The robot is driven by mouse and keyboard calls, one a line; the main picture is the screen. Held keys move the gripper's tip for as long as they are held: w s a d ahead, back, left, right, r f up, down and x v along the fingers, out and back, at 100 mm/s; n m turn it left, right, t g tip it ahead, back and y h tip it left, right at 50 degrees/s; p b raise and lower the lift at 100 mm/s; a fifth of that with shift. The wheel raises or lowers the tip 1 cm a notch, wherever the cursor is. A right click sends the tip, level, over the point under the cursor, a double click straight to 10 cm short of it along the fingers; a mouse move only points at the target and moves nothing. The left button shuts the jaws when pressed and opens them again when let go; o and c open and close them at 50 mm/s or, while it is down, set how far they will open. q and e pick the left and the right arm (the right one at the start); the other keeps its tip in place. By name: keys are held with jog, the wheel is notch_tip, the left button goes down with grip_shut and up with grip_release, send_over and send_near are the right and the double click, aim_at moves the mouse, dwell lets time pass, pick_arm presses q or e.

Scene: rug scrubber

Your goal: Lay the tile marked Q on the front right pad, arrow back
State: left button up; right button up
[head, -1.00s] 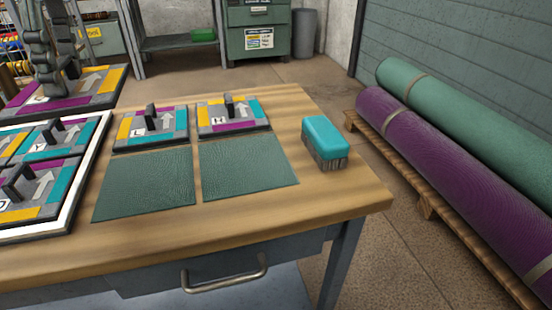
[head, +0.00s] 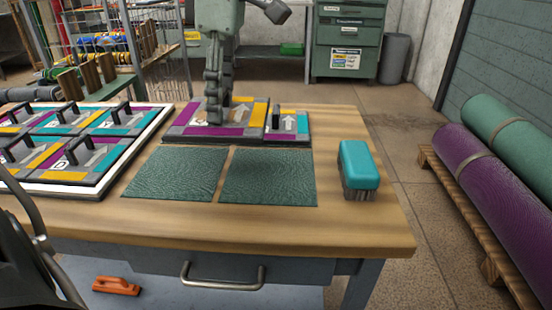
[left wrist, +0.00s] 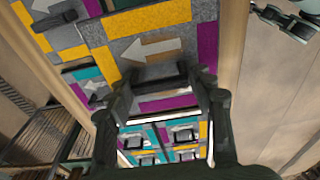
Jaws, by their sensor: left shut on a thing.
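My left gripper (head: 214,112) is shut on the dark handle of a grey tile (head: 238,131) with purple and yellow edge strips. Its letter is mostly hidden, so I cannot read Q. The tile hangs raised and roughly level behind the front pads, hiding the back left tile and part of the back right tile (head: 290,122). In the left wrist view the held tile's arrow (left wrist: 150,50) points left, like the arrows on neighbouring tiles. The front right pad (head: 268,177) is green and bare. Grey-green parts at that view's upper right (left wrist: 287,22) look like my right gripper; its jaws are unclear.
The front left pad (head: 172,174) is bare. A white-rimmed tray (head: 108,183) with several handled tiles lies at the left. A teal scrub brush (head: 359,170) stands right of the pads. The wood in front (head: 300,228) is clear.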

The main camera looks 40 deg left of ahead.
pick_arm(q)
jog(key=d+f, duration=0.1)
jog(key=d, duration=0.1)
jog(key=w+d+f, duration=0.1)
jog(key=d+f, duration=0.1)
jog(key=d, duration=0.1)
jog(key=w+d+f, duration=0.1)
jog(key=d+f, duration=0.1)
jog(key=shift+w+d, duration=0.25)
jog(key=shift+d, duration=0.15)
notch_tip(320, 180, down, 3)
jog(key=shift+f, duration=0.45)
pick_arm(e)
jog(key=shift+w+a+r+t+y, duration=0.25)
jog(key=shift+w+a+t, duration=0.1)
jog(key=shift+w+a, duration=0.25)
jog(key=shift+w+a+r+t+y, duration=0.15)
jog(key=shift+w+a+r+t, duration=0.1)
jog(key=shift+w+a+t, duration=0.25)
jog(key=shift+w, duration=0.1)
pick_arm(q)
jog(key=shift+f+b, duration=0.15)
jog(key=shift+b, duration=0.25)
jog(key=o, duration=1.2)
pick_arm(e)
jog(key=shift+w+a+r+n+t, duration=0.35)
jog(key=shift+w+a+r, duration=0.25)
jog(key=shift+w, duration=0.2)
jog(key=shift+s+f, duration=0.1)
jog(key=shift+s, duration=0.05)
